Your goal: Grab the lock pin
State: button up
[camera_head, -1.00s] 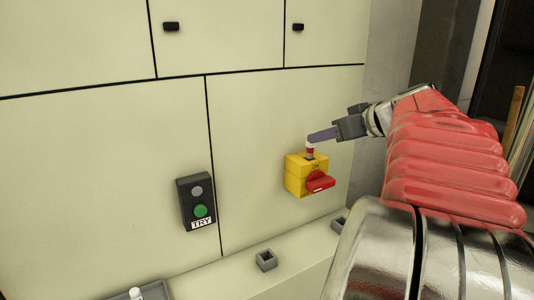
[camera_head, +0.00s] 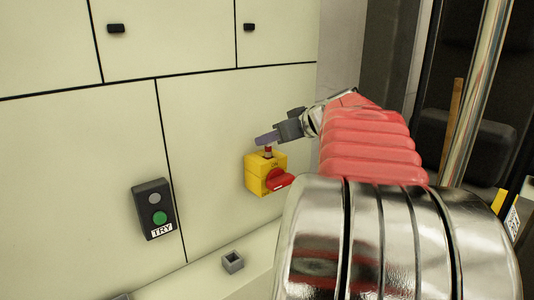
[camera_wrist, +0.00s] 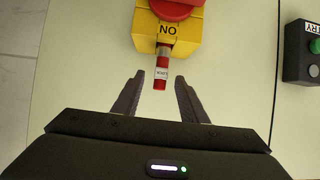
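The lock pin (camera_wrist: 162,72) is a small red-and-white cylinder with lettering. It stands in the top of a yellow switch box (camera_wrist: 180,36) that has a red rotary handle (camera_head: 279,180). In the head view the pin (camera_head: 267,150) shows just below my gripper's fingers, its upper part hidden by them. My gripper (camera_wrist: 159,79) is open. In the wrist view the pin's free end lies between the two fingertips, with a gap on both sides. In the head view my gripper (camera_head: 266,139) reaches in from the right.
A dark button box (camera_head: 154,209) with a grey and a green button, labelled TRY, is on the pale cabinet front left of the switch. A small grey square holder (camera_head: 233,262) sits on the ledge below. A metal pole (camera_head: 476,90) stands at the right.

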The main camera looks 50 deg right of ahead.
grip_shut()
dwell(0.4)
notch_tip(320, 180, up, 10)
dwell(0.8)
dwell(0.5)
